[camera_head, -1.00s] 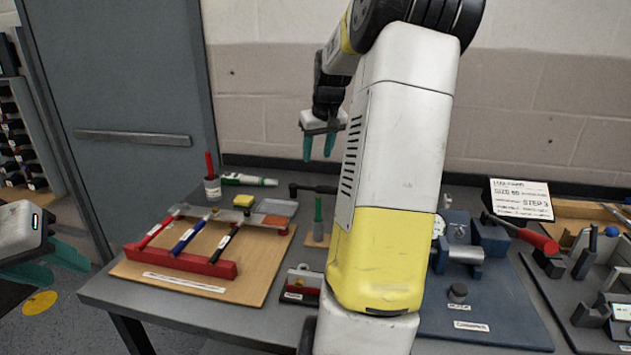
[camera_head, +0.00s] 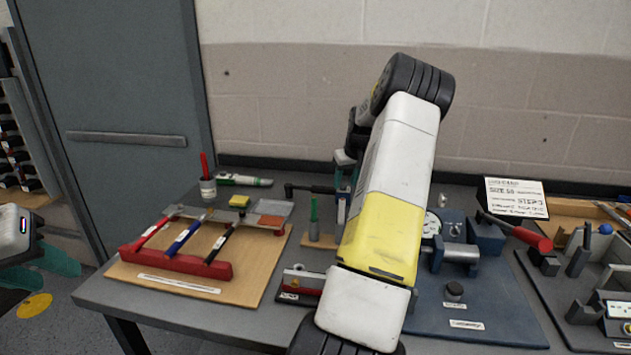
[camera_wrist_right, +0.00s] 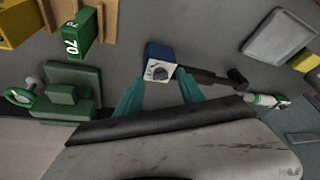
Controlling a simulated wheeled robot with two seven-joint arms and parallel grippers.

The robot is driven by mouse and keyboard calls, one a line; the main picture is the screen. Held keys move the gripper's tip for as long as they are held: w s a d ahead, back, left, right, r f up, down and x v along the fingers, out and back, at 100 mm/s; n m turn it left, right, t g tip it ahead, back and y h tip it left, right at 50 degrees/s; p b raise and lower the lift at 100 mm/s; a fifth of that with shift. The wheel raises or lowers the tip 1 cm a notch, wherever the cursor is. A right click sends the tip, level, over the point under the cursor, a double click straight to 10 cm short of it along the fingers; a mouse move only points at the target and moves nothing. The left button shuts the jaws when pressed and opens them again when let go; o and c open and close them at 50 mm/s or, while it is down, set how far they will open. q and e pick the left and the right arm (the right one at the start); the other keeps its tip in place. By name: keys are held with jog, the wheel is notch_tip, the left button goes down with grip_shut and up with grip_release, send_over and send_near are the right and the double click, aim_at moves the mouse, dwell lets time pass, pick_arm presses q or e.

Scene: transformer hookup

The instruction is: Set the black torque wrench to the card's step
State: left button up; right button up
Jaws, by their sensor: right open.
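My left gripper (camera_head: 48,268) is open and empty at the left edge.
A wooden board (camera_head: 190,282) with a red rack and several colored-handled tools lies left. A green block marked 70 (camera_wrist_right: 80,33) and a green clamp-like fixture (camera_wrist_right: 70,92) show in the wrist view.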

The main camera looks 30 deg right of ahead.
jog(key=shift+w+f, duration=0.1)
jog(key=shift+f, duration=0.25)
grip_shut()
jog(key=shift+w+a+m+h, duration=0.1)
jog(key=shift+a+m+h, duration=0.1)
jog(key=shift+m, duration=0.3)
jog(key=shift+w+a+m+h, duration=0.1)
jog(key=shift+m+h, duration=0.1)
jog(key=shift+m, duration=0.3)
jog(key=m+h, duration=0.1)
jog(key=m, duration=0.2)
jog(key=shift+m+g, duration=0.3)
jog(key=shift+g, duration=0.1)
